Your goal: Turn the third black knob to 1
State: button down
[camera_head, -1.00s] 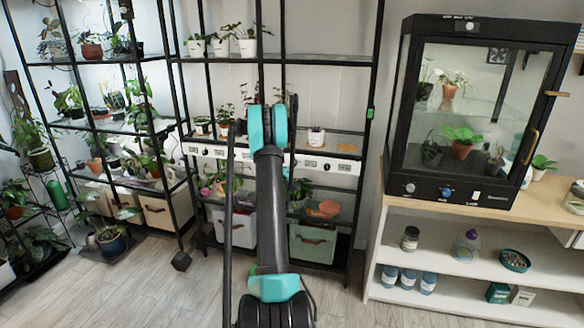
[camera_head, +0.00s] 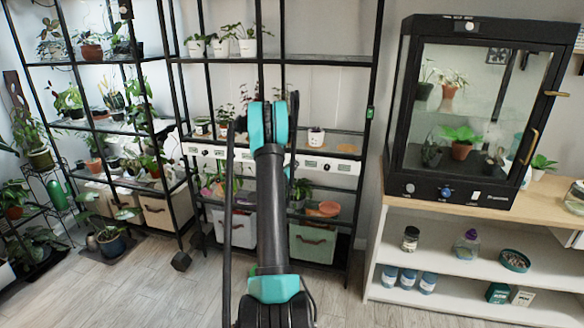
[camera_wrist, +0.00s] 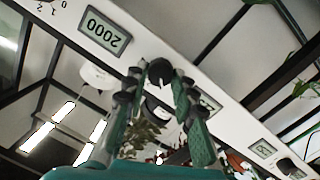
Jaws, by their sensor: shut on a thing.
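A white control panel strip (camera_wrist: 225,120) runs diagonally across the wrist view. It also shows in the head view (camera_head: 325,165) along the front of the middle rack. A black knob (camera_wrist: 159,70) sits on the strip between the fingertips of my gripper (camera_wrist: 158,82), which is shut on it. The knob's pointer and scale are hidden, so its setting cannot be read. Another black knob (camera_wrist: 288,166) is at the lower right. In the head view my arm hides the gripper and the gripped knob.
Potted plants (camera_head: 222,45) stand on the rack shelves. Thin black rack posts (camera_head: 367,130) flank my arm. Storage bins (camera_head: 312,243) sit below the strip. A black glass cabinet (camera_head: 475,110) stands on a wooden counter at the right. The floor in front is clear.

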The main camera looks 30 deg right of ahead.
jog(key=shift+m, duration=0.6)
jog(key=c, duration=1.2)
grip_release()
jog(key=shift+s+a, duration=0.1)
jog(key=v, duration=1.2)
